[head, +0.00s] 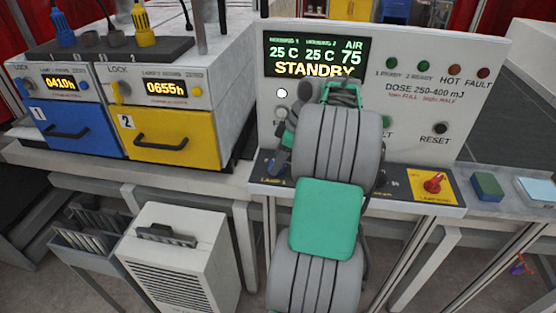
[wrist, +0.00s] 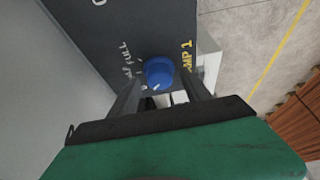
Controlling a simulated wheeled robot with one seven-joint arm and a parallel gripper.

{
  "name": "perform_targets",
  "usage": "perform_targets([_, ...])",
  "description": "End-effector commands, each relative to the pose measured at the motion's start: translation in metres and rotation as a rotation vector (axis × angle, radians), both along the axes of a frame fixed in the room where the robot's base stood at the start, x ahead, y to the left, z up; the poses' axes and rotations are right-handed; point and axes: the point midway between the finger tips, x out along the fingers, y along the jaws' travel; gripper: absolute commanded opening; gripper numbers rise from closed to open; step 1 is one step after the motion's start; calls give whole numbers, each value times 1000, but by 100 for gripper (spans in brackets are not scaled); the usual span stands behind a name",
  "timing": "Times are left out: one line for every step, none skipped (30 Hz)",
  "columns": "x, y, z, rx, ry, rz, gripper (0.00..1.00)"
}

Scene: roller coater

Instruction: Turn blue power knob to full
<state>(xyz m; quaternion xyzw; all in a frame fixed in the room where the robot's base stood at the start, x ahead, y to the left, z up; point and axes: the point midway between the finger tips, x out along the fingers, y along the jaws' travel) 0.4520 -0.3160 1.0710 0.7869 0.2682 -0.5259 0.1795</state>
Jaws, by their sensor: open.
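The blue power knob (wrist: 159,73) shows in the wrist view on a dark panel (wrist: 115,35) marked "LAMP 1" in yellow, with "HALF" and "FULL" marks beside it. My gripper (wrist: 160,92) is open, with a finger on each side near the knob; whether they touch it I cannot tell. The knob's white pointer mark is small, and I cannot tell surely which setting it points to. In the head view my arm reaches down over the console's left part. My gripper (head: 280,150) is partly hidden there, and the knob is hardly visible behind it.
The console (head: 480,110) reads STANDBY. A red knob (head: 434,184) sits on a yellow plate at right. Blue (head: 75,131) and yellow (head: 175,138) drawers stand at left. A white cabinet (head: 180,250) stands below. Blocks (head: 487,186) lie at far right.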

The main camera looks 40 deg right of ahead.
Motion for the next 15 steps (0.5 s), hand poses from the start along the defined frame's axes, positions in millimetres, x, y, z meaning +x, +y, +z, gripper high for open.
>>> perform_targets([0,0,0,0,0,0,56])
perform_targets([0,0,0,0,0,0,56])
perform_targets([0,0,0,0,0,0,53])
perform_targets([0,0,0,0,0,0,51])
perform_targets([0,0,0,0,0,0,48])
perform_targets([0,0,0,0,0,0,45])
perform_targets([0,0,0,0,0,0,43])
perform_targets([0,0,0,0,0,0,40])
perform_targets([0,0,0,0,0,0,37])
perform_targets([0,0,0,0,0,0,34])
perform_targets([0,0,0,0,0,-1,32])
perform_targets([0,0,0,0,0,-1,29])
perform_targets([0,0,0,0,0,-1,26])
perform_targets([0,0,0,0,0,-1,24])
perform_targets([0,0,0,0,0,-1,20])
